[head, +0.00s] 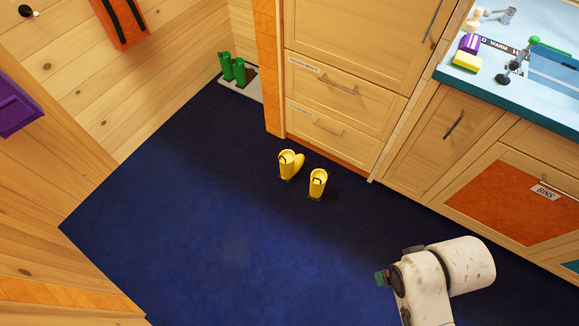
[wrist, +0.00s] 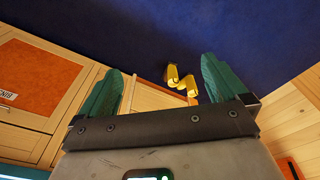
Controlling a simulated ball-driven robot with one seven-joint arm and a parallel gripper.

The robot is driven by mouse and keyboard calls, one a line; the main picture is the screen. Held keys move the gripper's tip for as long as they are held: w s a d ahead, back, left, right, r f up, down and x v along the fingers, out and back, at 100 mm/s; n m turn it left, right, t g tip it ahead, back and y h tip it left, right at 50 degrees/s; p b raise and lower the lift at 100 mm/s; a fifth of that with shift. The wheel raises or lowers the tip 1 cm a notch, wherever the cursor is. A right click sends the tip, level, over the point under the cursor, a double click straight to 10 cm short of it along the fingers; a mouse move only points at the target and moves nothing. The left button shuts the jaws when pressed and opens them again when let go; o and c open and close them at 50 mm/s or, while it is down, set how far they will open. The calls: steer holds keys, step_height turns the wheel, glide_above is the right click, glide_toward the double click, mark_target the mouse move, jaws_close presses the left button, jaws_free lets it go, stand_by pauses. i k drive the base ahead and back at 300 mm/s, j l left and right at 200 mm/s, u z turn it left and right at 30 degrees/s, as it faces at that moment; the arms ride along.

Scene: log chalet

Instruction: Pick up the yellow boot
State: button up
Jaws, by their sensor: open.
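Two yellow boots stand on the dark blue floor in front of the wooden drawers. The left yellow boot (head: 286,164) and the right yellow boot (head: 318,183) are a small gap apart and look upright in the head view. In the wrist view the yellow boots (wrist: 181,83) show small and far off, beyond the space between the fingers. My gripper (wrist: 160,82) has two green fingers spread wide with nothing between them. In the head view only my white arm and a green fingertip (head: 382,278) show at the lower right, well apart from the boots.
Green boots (head: 233,69) stand on a pale mat (head: 241,88) by the back wall. Wooden drawers (head: 345,90) rise just behind the yellow boots. A counter (head: 500,91) with small items is at the upper right. The blue floor (head: 220,220) is clear left and front.

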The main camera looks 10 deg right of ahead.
mark_target(291, 164)
steer(key=i+l+u, duration=0.4)
steer(key=i, duration=0.55)
steer(key=i+l+u, duration=0.45)
steer(key=i+l, duration=0.4)
